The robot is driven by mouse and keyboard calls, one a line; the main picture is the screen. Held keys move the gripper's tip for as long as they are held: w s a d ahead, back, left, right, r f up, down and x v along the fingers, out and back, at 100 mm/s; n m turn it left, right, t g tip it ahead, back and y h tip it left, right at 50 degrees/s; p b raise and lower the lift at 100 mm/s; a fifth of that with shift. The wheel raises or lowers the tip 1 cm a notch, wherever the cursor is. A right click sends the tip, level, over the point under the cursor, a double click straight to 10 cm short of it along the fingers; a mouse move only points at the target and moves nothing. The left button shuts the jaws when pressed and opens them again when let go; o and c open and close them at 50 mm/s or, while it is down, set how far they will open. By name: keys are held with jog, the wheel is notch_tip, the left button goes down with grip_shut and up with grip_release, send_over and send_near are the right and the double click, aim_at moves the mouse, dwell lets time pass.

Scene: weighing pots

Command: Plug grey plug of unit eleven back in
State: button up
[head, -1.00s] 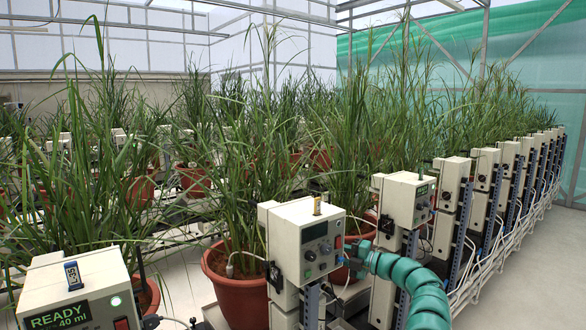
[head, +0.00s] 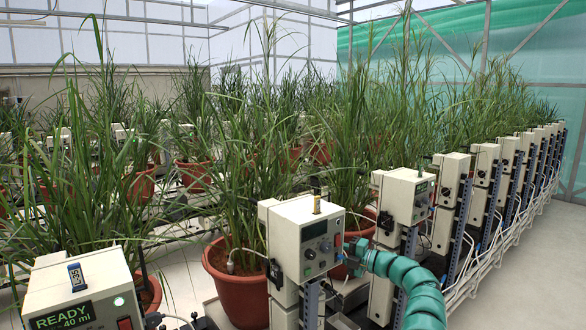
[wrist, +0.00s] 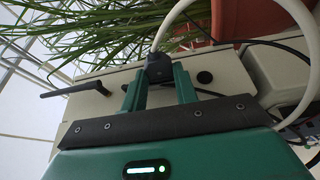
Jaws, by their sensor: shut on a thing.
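In the wrist view, my gripper (wrist: 160,80) has its two green fingers closed around a dark grey plug (wrist: 158,66). A thick white cable (wrist: 161,32) runs up from behind the plug and loops right. The plug is in front of the cream case of a unit (wrist: 110,80); I cannot tell whether it touches or sits in it. A round black socket (wrist: 204,77) shows to the right of the fingers. In the head view, my gripper (head: 354,250) is at the right side of the middle cream unit (head: 305,215), its fingertips and the plug mostly hidden. The unit's number is not readable.
A black antenna (wrist: 75,91) sticks out left of the fingers. A terracotta pot (head: 235,286) stands behind the middle unit. A unit with a READY display (head: 75,300) is at lower left. More units with black cables and white hoses line the right.

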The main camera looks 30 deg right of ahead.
jog(key=shift+a, duration=0.15)
jog(key=o, duration=1)
jog(key=b+v, duration=0.3)
jog(key=v, duration=1.4)
jog(key=shift+s, duration=0.2)
